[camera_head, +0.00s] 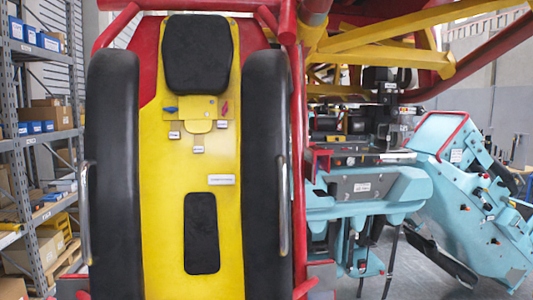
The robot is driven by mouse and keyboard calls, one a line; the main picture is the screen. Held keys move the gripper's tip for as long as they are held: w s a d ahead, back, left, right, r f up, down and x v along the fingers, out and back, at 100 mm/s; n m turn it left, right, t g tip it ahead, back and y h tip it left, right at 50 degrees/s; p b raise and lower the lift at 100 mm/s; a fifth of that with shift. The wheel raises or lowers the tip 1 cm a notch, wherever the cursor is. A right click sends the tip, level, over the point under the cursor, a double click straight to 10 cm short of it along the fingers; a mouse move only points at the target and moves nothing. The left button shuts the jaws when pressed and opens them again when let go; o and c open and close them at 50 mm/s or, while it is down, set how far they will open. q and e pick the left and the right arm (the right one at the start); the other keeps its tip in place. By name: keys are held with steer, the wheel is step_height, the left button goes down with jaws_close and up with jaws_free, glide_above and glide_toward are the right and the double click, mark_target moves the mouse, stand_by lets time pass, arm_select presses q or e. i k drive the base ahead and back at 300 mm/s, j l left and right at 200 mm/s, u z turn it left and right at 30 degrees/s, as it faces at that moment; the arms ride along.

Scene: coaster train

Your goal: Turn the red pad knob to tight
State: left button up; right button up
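A small red knob (224,109) sits on the right of a yellow panel (198,107) below the black headrest pad (197,54) of a yellow seat back. It looks like a narrow, tilted diamond. A small blue knob (171,109) is on the left of the same panel. Small white labels (174,135) are below them, too small to read, so I cannot tell which setting the red knob is at. Neither of my grippers is in view, and nothing touches the knobs.
Thick black side bolsters (113,160) with metal handles (284,205) flank the seat back. A red tube frame (298,150) runs along its right side. Teal machinery (365,188) stands to the right, and loaded shelving (35,130) to the left. The space before the panel looks clear.

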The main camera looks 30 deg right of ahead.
mark_target(224, 109)
steer(key=z, duration=0.85)
